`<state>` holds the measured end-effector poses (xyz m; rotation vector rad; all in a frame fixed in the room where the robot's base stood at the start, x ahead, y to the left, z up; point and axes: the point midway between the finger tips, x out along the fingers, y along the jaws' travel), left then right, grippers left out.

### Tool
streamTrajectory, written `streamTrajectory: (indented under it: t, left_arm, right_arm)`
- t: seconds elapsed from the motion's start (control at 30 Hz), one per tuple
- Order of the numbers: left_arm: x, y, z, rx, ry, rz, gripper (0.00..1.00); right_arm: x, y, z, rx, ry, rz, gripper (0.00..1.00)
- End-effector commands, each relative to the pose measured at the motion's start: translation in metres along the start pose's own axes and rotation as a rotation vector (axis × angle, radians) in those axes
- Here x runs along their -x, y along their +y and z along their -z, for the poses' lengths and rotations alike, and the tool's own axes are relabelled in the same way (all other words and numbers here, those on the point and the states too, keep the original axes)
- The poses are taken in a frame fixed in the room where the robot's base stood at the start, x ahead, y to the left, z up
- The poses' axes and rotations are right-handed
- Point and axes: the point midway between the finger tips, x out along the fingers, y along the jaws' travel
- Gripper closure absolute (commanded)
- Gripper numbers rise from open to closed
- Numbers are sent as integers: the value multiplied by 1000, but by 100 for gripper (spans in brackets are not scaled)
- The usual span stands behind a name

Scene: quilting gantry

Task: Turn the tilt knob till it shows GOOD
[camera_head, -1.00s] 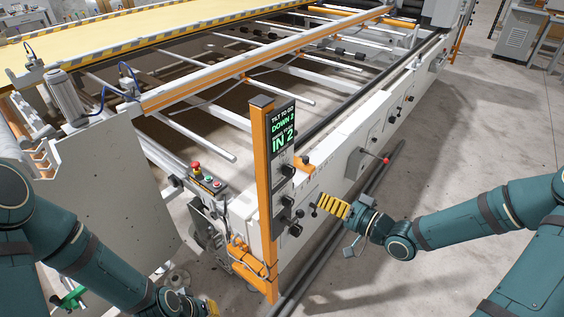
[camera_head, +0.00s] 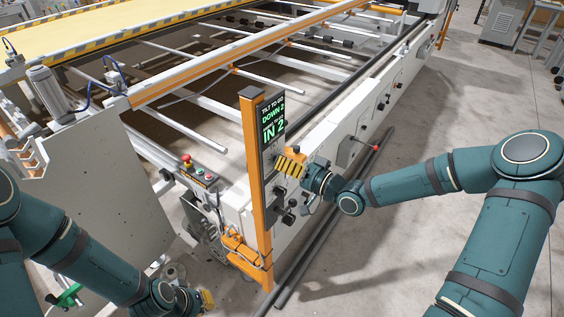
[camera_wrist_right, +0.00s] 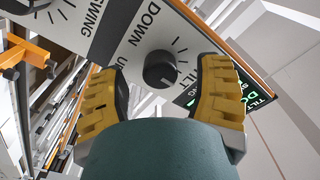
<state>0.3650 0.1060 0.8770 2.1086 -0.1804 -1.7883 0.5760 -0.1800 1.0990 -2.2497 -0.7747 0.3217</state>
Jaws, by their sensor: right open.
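The tilt knob (camera_wrist_right: 160,68) is black and round, on a pale panel printed DOWN, UP and TILT in the right wrist view. My right gripper (camera_head: 288,164) is open, its yellow fingers on either side of the knob with gaps. In the head view the gripper covers that part of the panel. The display (camera_head: 272,120) on the orange post reads TILT TO GO, DOWN 2 and IN 2 in green; a corner of it shows in the right wrist view (camera_wrist_right: 258,125). My left gripper (camera_head: 205,299) is low at the bottom edge, mostly hidden, its jaws unclear.
Other black knobs (camera_head: 288,217) sit lower on the post's panel. A button box with a red stop button (camera_head: 187,159) stands left of the post. A lever with a red ball (camera_head: 375,148) sticks out to the right. The floor (camera_head: 430,110) to the right is clear.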

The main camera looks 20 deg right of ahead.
Motion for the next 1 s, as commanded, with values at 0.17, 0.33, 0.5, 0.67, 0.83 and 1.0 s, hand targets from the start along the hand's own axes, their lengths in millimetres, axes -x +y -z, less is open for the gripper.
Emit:
streamTrajectory:
  t: [0.17, 0.33, 0.5, 0.67, 0.83, 1.0]
  left_arm:
    - [0, 0, 0, 0, 0, 0, 100]
    - [0, 0, 0, 0, 0, 0, 100]
    - [0, 0, 0, 0, 0, 0, 100]
    - [0, 0, 0, 0, 0, 0, 100]
    - [0, 0, 0, 0, 0, 0, 100]
    - [-2, -1, 0, 0, 0, 0, 100]
  right_arm:
    - [-14, 0, 0, 0, 0, 1, 35]
    - [-17, 0, 0, 0, 1, -1, 35]
    - [-17, 0, 0, 0, 1, -1, 33]
    - [-17, 0, 0, 0, 1, -1, 89]
    - [-17, 0, 0, 1, 0, -1, 100]
    - [-16, 0, -1, 20, -1, -1, 100]
